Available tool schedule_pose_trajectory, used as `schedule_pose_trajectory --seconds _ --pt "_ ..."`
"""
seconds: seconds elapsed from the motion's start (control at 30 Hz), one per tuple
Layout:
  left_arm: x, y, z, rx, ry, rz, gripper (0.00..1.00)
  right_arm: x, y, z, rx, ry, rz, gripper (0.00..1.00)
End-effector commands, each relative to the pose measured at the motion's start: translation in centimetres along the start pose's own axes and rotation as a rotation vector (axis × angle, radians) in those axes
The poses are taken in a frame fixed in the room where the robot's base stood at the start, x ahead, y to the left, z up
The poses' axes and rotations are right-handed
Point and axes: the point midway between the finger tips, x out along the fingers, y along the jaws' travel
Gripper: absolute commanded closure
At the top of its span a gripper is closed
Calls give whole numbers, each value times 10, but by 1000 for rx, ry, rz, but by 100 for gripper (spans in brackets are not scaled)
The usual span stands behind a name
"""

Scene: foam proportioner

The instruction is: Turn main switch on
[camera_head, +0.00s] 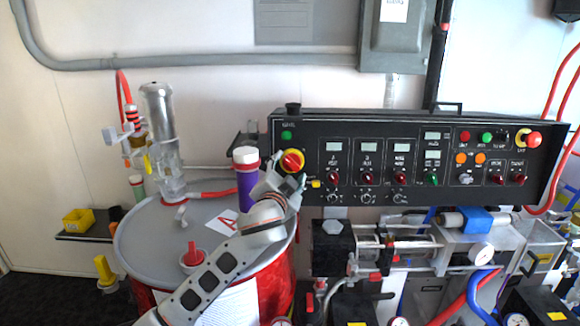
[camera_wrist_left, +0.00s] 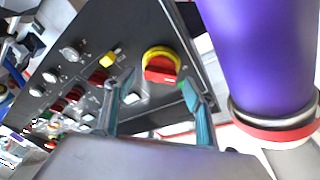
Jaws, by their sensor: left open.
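The main switch (camera_head: 291,161) is a red rotary knob on a yellow ring at the left end of the black control panel. In the left wrist view the main switch (camera_wrist_left: 161,68) shows between and beyond the two fingertips. My left gripper (camera_head: 284,182) is open and empty, just below and in front of the switch. In the left wrist view its fingers (camera_wrist_left: 157,88) stand apart on either side of the knob, with no clear contact. My right gripper is not in view.
The black control panel (camera_head: 450,190) carries displays, knobs and buttons. A purple cylinder (camera_head: 246,186) stands close left of the gripper; it also fills the right of the wrist view (camera_wrist_left: 262,55). A grey-topped red drum (camera_head: 150,245) stands below. Pumps and hoses crowd the lower right.

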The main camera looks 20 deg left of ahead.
Motion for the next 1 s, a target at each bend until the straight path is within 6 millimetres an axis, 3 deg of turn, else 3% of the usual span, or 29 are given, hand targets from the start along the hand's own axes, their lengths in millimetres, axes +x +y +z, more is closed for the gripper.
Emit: schedule_pose_trajectory --seconds 0.2,0.47,0.6,1.0 --pt "14 0 0 0 0 0 46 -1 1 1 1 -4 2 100" --pt "15 0 0 0 0 0 46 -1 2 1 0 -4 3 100" --pt "15 0 0 0 0 0 82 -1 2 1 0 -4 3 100" --pt "14 -1 0 38 0 9 84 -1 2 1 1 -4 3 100"
